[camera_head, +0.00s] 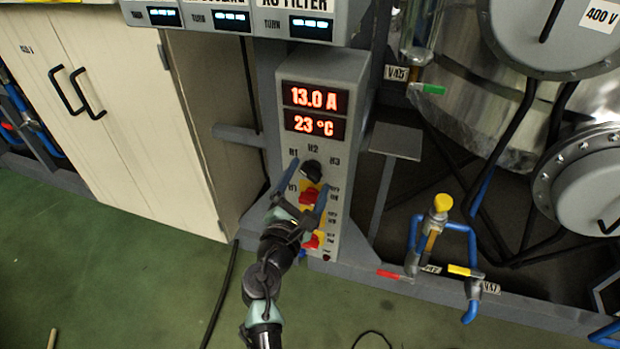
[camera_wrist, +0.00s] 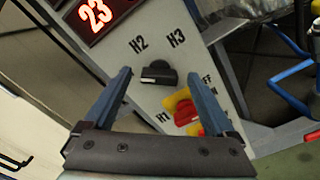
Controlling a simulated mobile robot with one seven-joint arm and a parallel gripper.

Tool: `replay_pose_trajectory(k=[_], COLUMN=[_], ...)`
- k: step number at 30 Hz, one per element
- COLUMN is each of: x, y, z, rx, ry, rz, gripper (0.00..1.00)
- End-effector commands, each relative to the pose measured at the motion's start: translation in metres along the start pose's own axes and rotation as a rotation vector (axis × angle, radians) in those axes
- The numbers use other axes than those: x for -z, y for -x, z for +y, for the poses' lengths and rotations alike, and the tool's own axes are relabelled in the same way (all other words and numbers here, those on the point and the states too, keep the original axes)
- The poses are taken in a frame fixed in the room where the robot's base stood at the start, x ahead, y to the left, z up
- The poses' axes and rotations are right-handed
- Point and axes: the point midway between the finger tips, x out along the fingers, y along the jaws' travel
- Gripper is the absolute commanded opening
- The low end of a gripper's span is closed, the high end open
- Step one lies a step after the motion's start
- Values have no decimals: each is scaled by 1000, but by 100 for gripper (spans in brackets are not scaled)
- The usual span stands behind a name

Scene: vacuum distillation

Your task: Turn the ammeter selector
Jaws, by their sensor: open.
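The ammeter selector (camera_head: 312,170) is a black rotary knob on a grey control box, among the labels H1, H2 and H3. In the wrist view the selector (camera_wrist: 158,73) shows ahead, between the lines of my two fingers. My gripper (camera_head: 308,175) is open, with one blue finger on each side of the knob in the head view. I cannot tell whether either finger touches the knob. The display (camera_head: 314,111) above reads 13.0 A and 23 °C.
Red switches on yellow plates (camera_head: 309,195) sit just below the selector, close to my fingers. A beige cabinet (camera_head: 120,120) stands at the left. Blue pipes with a yellow-topped valve (camera_head: 442,203) are at the right. The green floor (camera_head: 130,270) in front looks mostly clear.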

Motion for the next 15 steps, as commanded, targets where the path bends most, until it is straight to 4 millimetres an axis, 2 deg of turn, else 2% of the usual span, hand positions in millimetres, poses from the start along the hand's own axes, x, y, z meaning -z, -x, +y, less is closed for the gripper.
replay_pose_trajectory(k=[6,15], x=[0,0], y=[-15,-16], z=[0,0], rx=[0,0], ry=[-1,-1], rz=[1,1], gripper=[90,90])
